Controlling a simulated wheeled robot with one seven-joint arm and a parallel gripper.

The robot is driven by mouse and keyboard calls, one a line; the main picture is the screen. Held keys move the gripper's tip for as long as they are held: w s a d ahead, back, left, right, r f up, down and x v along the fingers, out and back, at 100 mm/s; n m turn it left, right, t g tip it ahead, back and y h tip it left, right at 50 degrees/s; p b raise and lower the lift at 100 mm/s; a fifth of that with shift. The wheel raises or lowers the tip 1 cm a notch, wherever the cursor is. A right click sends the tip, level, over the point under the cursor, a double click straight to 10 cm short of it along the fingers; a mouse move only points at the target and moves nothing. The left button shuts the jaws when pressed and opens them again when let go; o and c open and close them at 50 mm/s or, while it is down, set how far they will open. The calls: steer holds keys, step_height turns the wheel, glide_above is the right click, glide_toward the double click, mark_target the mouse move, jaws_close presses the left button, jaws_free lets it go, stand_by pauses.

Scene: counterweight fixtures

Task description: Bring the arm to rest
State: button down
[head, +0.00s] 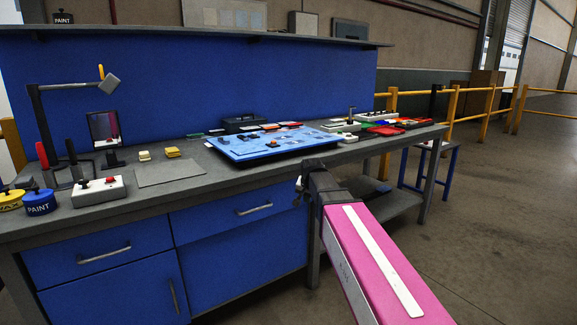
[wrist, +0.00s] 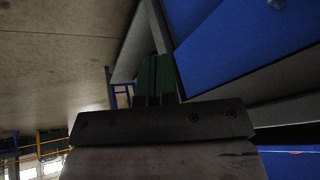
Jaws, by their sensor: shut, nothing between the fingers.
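My arm, pink with a white stripe, reaches from the lower right of the head view toward the front edge of the workbench (head: 225,188). Its dark end is in front of the bench, and my gripper is mostly hidden there behind my own arm. In the wrist view my gripper (wrist: 156,78) shows two dark green fingers side by side, shut with nothing between them. Blue bench fronts (wrist: 215,40) are to their right. The fingers look clear of them, though the exact gap is hard to tell.
Yellow railings (head: 487,112) stand behind. The floor (head: 490,200) at right is open.

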steer(key=s+d+f+n+g, duration=0.2)
steer(key=s+d+f, duration=0.3)
steer(key=s+f, duration=0.6)
steer(key=s+d+f+n+g, duration=0.2)
steer(key=s+d+f, duration=0.4)
steer(key=s+f, duration=0.5)
steer(key=shift+s+d+g, duration=0.15)
steer(key=shift+s+g, duration=0.45)
steer(key=shift+s, duration=0.4)
steer(key=shift+f, duration=0.1)
